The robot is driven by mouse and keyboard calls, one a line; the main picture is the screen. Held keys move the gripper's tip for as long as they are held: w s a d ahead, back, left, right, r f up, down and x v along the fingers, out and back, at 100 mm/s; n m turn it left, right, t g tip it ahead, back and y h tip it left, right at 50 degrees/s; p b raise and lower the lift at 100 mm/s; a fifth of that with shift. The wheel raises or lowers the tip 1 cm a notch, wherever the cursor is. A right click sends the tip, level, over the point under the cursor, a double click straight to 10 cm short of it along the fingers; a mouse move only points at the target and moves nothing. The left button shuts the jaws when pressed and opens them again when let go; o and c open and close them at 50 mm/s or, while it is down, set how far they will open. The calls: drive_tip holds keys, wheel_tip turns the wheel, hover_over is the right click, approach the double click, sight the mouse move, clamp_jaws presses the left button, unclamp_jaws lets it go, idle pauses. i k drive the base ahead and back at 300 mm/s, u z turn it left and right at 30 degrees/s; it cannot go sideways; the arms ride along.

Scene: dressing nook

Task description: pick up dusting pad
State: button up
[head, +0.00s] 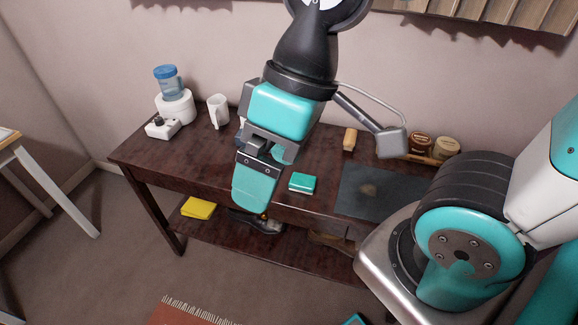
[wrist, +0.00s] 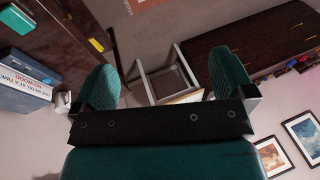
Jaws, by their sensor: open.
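A flat yellow pad (head: 198,208), which looks most like the dusting pad, lies at the left end of the dark wooden table's lower shelf (head: 225,236). A small teal block with a pale edge (head: 302,183) lies on the tabletop near its front edge; I cannot tell what it is. My gripper (head: 268,178) is in front of and above the table, right of the yellow pad and apart from it. In the wrist view my gripper (wrist: 166,76) has its two teal fingers spread, with nothing between them.
A dark mat (head: 385,192) lies at right. A dark shoe (head: 262,224) sits on the lower shelf beside the yellow pad.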

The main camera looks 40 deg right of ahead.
sight(302, 183)
drive_tip(key=u, duration=1.6)
drive_tip(key=i, duration=0.65)
drive_tip(key=z, duration=2.75)
